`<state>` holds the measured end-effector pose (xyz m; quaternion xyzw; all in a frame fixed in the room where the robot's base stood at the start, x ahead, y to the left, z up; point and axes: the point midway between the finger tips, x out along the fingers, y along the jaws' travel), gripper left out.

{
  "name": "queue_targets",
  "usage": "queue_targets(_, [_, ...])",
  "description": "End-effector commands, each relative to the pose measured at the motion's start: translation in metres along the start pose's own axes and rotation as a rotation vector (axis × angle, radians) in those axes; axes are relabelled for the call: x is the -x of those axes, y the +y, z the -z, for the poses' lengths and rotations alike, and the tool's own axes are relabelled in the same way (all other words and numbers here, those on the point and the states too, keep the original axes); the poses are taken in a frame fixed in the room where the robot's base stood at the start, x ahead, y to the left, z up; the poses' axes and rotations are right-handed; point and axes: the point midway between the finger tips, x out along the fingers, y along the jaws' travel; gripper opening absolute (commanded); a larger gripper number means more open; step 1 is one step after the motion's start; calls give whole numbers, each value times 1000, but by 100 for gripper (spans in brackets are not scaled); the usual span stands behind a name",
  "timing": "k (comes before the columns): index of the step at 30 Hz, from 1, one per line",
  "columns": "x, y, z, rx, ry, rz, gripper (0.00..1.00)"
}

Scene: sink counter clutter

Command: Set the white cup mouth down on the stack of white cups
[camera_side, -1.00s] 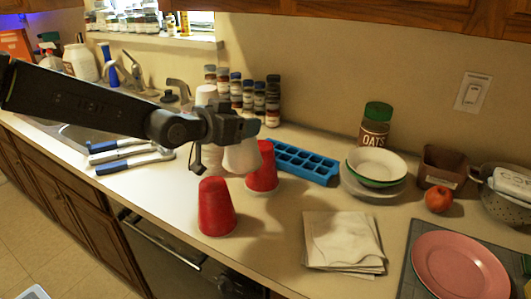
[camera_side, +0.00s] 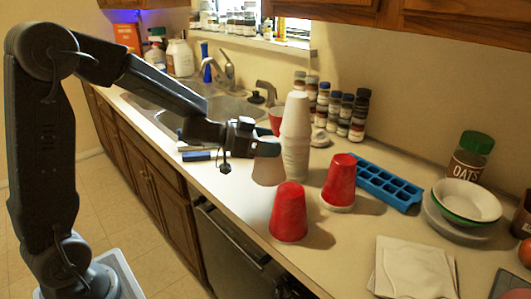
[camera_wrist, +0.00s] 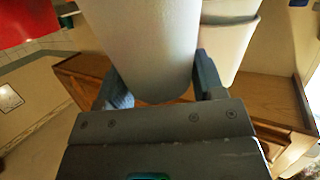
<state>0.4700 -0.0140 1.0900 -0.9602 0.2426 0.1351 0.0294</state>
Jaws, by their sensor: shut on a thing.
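The white cup (camera_side: 268,172) hangs mouth down in my gripper (camera_side: 266,149), above the counter and just left of the stack of white cups (camera_side: 296,135). The stack stands tall and upright, its top well above the held cup. In the side view the held cup slightly overlaps the stack's left side; I cannot tell whether they touch. In the wrist view the held cup (camera_wrist: 145,45) fills the middle between the two fingers of my gripper (camera_wrist: 160,84). Part of the stack (camera_wrist: 230,42) shows behind it on the right.
Two red cups stand upside down in front of the stack (camera_side: 288,213) and to its right (camera_side: 340,182). Another red cup (camera_side: 276,117) is partly hidden behind the stack. Spice jars (camera_side: 335,105) stand behind. A blue ice tray (camera_side: 388,185) lies right.

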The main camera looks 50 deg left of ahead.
Motion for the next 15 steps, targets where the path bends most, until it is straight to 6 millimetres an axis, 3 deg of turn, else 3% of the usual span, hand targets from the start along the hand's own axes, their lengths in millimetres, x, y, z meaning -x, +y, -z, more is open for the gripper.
queue_targets(8, [-7, 3, 104, -79, -10, -195, 41])
queue_targets(15, [-16, 4, 200, -77, -23, -190, 41])
